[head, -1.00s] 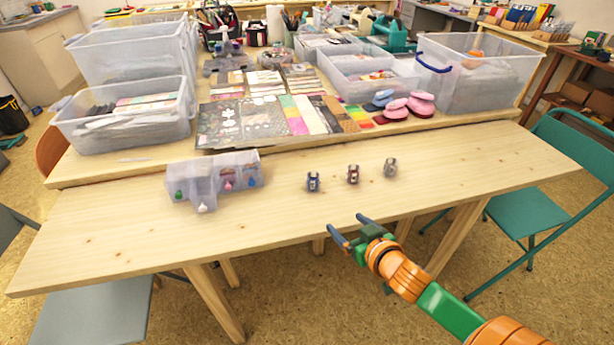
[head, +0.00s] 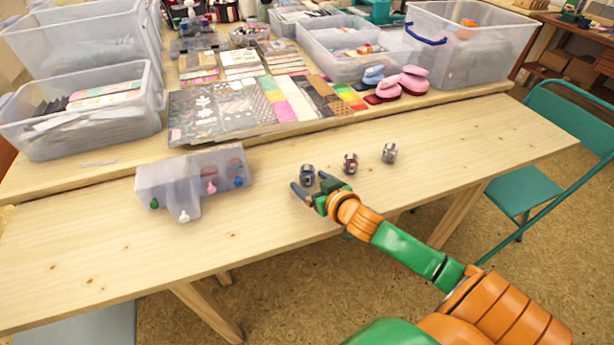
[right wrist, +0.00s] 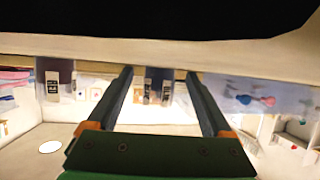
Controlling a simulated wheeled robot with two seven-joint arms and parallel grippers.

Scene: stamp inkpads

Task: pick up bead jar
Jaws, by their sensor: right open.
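Three small bead jars stand upright in a slanting row on the front table: a dark blue one (head: 307,174), a dark red one (head: 351,163) and a grey one (head: 389,153). My right gripper (head: 308,183) is open and empty, right at the near side of the dark blue jar. In the upside-down right wrist view, the gripper (right wrist: 159,74) shows a jar (right wrist: 153,88) between its two fingers, apparently the dark blue one, with room on both sides. Another jar (right wrist: 54,80) stands outside the fingers at the left. My left gripper is not in view.
A translucent stepped rack (head: 215,172) with small coloured bottles stands left of the jars. Behind are patterned sheets (head: 240,108), pink and blue pads (head: 413,80) and clear plastic bins (head: 85,125). The front table (head: 110,255) is bare around the jars. A teal chair (head: 530,185) stands at the right.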

